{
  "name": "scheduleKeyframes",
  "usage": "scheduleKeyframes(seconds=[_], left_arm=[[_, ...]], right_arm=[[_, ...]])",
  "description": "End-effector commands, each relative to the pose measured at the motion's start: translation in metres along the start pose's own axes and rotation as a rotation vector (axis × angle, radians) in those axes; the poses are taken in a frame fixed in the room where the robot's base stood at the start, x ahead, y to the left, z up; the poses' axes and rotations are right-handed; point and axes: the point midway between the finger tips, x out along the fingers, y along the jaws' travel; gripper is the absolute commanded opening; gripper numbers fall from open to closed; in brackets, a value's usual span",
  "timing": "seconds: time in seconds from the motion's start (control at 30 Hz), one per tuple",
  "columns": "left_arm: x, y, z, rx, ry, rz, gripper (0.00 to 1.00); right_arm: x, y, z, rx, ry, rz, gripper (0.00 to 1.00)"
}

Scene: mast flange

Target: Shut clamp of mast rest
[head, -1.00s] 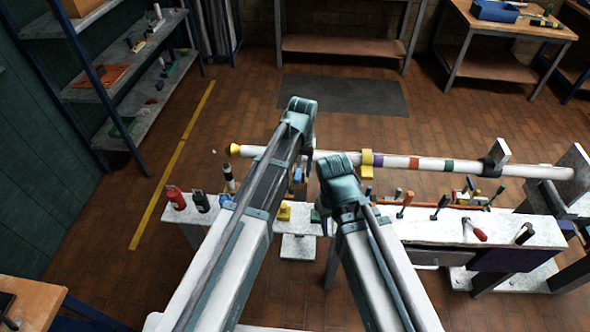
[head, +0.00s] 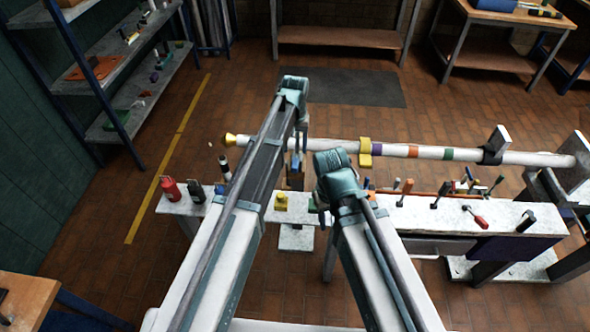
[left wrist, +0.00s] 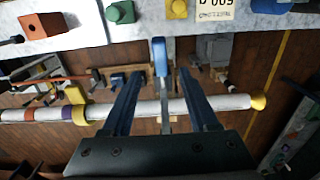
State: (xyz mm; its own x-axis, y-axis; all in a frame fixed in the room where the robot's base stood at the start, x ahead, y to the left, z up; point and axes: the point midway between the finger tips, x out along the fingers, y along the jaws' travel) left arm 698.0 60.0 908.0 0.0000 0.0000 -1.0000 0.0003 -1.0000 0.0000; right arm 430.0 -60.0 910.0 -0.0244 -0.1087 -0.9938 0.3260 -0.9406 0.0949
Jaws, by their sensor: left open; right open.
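The mast (head: 330,148) is a long white pole with coloured bands and a yellow end, lying level behind the bench. It also crosses the left wrist view (left wrist: 225,103). A grey bar with a blue tip (left wrist: 160,58), seemingly the clamp lever of the mast rest, crosses in front of the pole near its yellow end. My left gripper (left wrist: 161,74) is open, its two fingers apart on either side of this bar; I see no grip on it. In the head view my arms hide most of the rest. My right gripper's fingers are hidden behind its arm.
The long white bench (head: 400,222) carries bottles, a yellow block (head: 281,201) and several upright-handled tools, close below the mast. A black holder (head: 491,157) with an upright plate grips the mast further right.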

Motion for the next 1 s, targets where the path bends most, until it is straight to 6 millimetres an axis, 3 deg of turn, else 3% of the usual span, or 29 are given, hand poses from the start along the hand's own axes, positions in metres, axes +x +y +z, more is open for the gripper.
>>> scheduleKeyframes(seconds=[0.03, 0.5, 0.7, 1.0], left_arm=[[0.015, 0.000, 0.000, 0.000, 0.000, 0.000, 0.60], [0.080, 0.000, 0.000, 0.000, 0.000, 0.000, 0.60], [0.092, 0.000, 0.000, 0.000, 0.000, 0.000, 0.60], [0.091, 0.000, 0.000, 0.000, 0.000, 0.000, 0.60]], right_arm=[[0.015, -0.002, -0.001, 0.000, 0.000, 0.000, 0.50], [0.079, -0.008, -0.005, 0.000, 0.000, 0.000, 0.50], [0.091, -0.009, -0.005, 0.000, 0.000, 0.000, 0.50], [0.091, -0.009, -0.005, 0.000, 0.000, 0.000, 0.50]])
